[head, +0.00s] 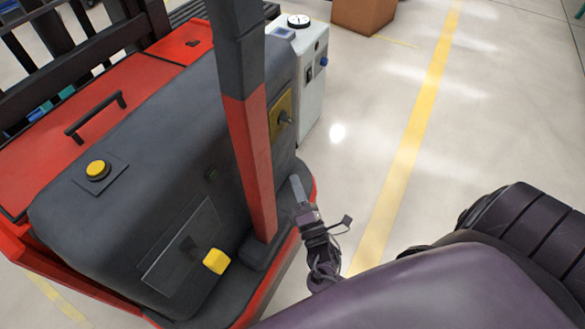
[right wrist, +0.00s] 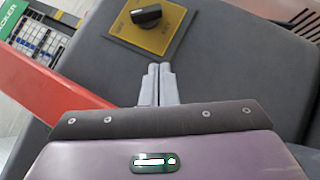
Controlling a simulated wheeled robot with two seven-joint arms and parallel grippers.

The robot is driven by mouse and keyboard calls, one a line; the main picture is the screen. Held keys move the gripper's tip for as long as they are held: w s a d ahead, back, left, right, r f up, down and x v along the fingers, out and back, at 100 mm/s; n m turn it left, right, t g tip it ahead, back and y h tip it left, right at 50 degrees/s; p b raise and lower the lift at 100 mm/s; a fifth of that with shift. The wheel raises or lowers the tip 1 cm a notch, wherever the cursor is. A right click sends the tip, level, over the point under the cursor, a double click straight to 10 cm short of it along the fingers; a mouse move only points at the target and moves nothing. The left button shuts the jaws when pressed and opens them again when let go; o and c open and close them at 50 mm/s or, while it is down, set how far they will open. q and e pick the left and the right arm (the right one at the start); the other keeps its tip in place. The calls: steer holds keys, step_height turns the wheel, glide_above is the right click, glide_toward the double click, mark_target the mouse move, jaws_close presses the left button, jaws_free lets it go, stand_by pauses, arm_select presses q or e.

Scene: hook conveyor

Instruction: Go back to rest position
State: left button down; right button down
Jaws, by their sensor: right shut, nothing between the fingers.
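My right gripper (head: 298,190) is shut and empty beside the red and dark grey vehicle (head: 150,190), near its red upright post (head: 250,160). In the right wrist view its two grey fingers (right wrist: 158,72) lie together, just below a yellow plate (right wrist: 150,38) with a black rotary knob (right wrist: 148,15). The fingertips look apart from the knob; whether they touch the vehicle's side I cannot tell. In the head view the yellow plate (head: 281,117) shows behind the post. My left gripper is not in view.
A white box with a gauge (head: 310,75) stands at the vehicle's far end. A yellow button (head: 98,170) and a yellow block (head: 215,261) are on the vehicle. A cardboard box (head: 362,14) sits farther back. The floor right of the vehicle, with a yellow line (head: 408,150), is clear.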

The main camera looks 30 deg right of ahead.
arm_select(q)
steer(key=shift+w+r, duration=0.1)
arm_select(e)
steer(key=shift+f, duration=0.1)
stand_by(0.4)
